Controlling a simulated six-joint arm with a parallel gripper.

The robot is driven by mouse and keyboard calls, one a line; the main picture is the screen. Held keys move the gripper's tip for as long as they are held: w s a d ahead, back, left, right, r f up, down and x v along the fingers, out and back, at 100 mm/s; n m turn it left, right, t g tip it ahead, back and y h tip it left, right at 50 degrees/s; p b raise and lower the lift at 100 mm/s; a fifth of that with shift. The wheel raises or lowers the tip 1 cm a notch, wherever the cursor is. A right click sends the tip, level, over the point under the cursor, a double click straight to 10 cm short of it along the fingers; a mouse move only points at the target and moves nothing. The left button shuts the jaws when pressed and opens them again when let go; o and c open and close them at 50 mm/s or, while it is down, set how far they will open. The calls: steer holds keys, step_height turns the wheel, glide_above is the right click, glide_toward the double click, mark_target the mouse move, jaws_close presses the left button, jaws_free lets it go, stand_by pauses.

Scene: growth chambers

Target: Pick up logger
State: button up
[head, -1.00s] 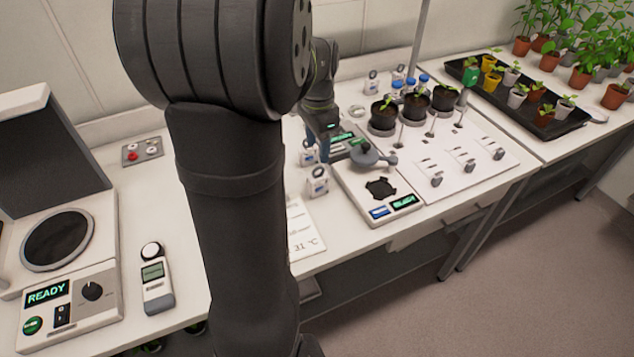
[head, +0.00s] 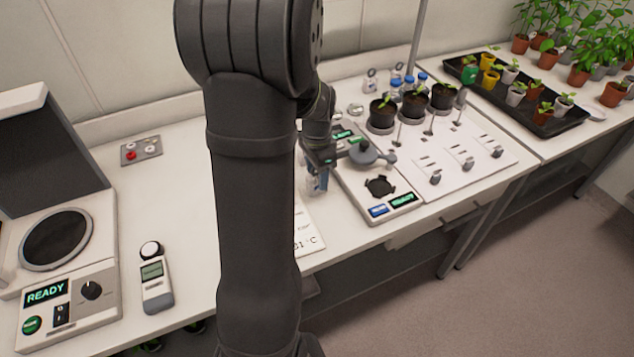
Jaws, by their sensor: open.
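My gripper (head: 316,186) points down over the bench, just left of the scale-like device, with its jaws open. Small white units with dark and blue markings stood at this spot. The gripper and my arm now largely cover them, so I cannot tell whether one is between the fingers. Nothing visible is labelled as the logger. A white handheld meter (head: 155,281) with a round white sensor and a small screen lies on the bench at the left, well apart from my gripper.
A device with a lit green display (head: 391,207) and black holder sits right of my gripper. A round grey part (head: 366,153) juts beside it. Potted seedlings (head: 415,104) stand behind. A printed card (head: 306,238) lies in front. A READY machine (head: 66,299) fills the left.

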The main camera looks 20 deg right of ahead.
steer(key=c, duration=1.1)
steer(key=shift+r, duration=0.1)
